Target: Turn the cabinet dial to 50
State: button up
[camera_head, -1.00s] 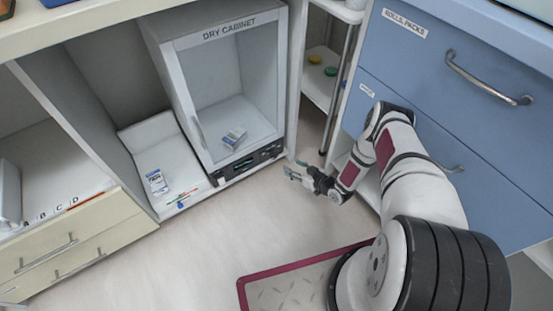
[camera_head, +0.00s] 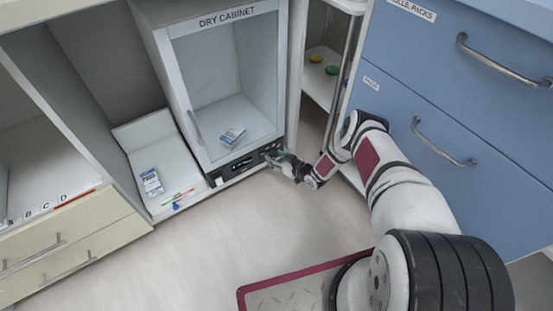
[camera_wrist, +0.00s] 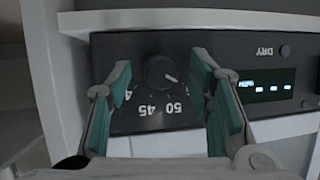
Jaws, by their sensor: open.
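The dry cabinet (camera_head: 167,68) has a dark control panel (camera_head: 223,172) along its base. In the wrist view the dark round dial (camera_wrist: 157,70) sits on this panel, with a short white pointer mark angled toward the lower right. The numbers 45 and 50 (camera_wrist: 173,108) read upside down below the dial. The mark points to the right of the 50; the scale beyond is hidden by a finger. My gripper (camera_wrist: 161,68) is open, with one teal-padded finger on each side of the dial. I cannot tell whether they touch it. In the head view my gripper (camera_head: 277,160) is at the panel's right end.
A lit display (camera_wrist: 265,86) and a small DRY button (camera_wrist: 284,50) lie right of the dial. A blue drawer unit (camera_head: 440,100) stands close to my arm on the right. A small white box (camera_head: 232,135) lies inside the cabinet.

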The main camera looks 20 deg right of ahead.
grip_shut()
jog(key=m+y, duration=0.2)
jog(key=m, duration=0.1)
jog(key=shift+d+f, duration=0.1)
jog(key=shift+f, duration=0.05)
jog(key=shift+m+y, duration=0.8)
jog(key=shift+m, duration=0.3)
